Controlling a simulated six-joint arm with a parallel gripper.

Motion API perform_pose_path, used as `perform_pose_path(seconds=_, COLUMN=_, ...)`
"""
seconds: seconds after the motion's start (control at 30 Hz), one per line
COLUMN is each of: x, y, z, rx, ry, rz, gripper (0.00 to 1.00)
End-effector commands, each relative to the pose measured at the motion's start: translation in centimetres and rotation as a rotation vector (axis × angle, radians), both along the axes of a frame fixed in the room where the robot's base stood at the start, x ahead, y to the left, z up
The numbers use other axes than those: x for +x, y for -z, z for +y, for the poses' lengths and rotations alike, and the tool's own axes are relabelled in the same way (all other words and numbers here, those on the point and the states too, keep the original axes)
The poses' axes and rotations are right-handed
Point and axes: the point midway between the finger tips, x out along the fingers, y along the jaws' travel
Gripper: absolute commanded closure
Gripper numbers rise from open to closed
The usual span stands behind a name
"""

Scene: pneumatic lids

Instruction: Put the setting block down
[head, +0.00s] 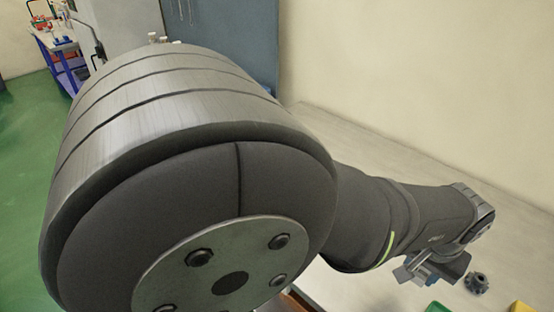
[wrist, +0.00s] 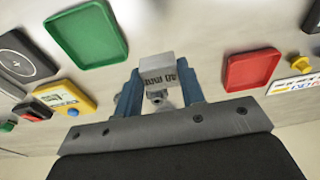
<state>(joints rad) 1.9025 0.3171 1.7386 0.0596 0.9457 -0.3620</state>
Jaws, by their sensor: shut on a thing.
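In the wrist view my gripper (wrist: 160,92) has its two blue fingers on either side of a small light grey block (wrist: 157,66) with dark markings on its near face; this appears to be the setting block. The gripper is shut on it. A small round metal part shows below the block between the fingers. Whether the block touches the bench cannot be told. In the head view my gripper (head: 428,272) is small at the lower right, over the bench, and the block cannot be made out there.
A green tray (wrist: 88,35) lies left of the block and a red tray (wrist: 251,70) right. A dark pad with a circle (wrist: 22,62) and a yellow box (wrist: 65,98) are further left. A yellow knob (wrist: 299,62) is far right. Bare bench (wrist: 205,30) shows between the trays.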

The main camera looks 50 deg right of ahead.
Motion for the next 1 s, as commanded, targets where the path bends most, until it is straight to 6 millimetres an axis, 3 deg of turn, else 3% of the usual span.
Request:
perform_pose_path(seconds=0.1, x=2.2, y=1.7, z=-1.8, rx=0.001, ry=-0.005, rz=-0.001, gripper=0.94)
perform_pose_path(seconds=0.3, x=4.1, y=3.2, z=-3.5, rx=-0.001, ry=-0.002, rz=0.000, gripper=0.94)
perform_pose_path(seconds=0.47, x=4.5, y=4.0, z=-3.8, rx=0.000, ry=-0.001, rz=0.000, gripper=0.94)
perform_pose_path(seconds=0.7, x=4.4, y=7.2, z=-3.7, rx=0.001, ry=0.000, rz=-0.001, gripper=0.94)
perform_pose_path(seconds=1.0, x=4.4, y=7.5, z=-3.8, rx=-0.002, ry=-0.001, rz=0.000, gripper=0.94)
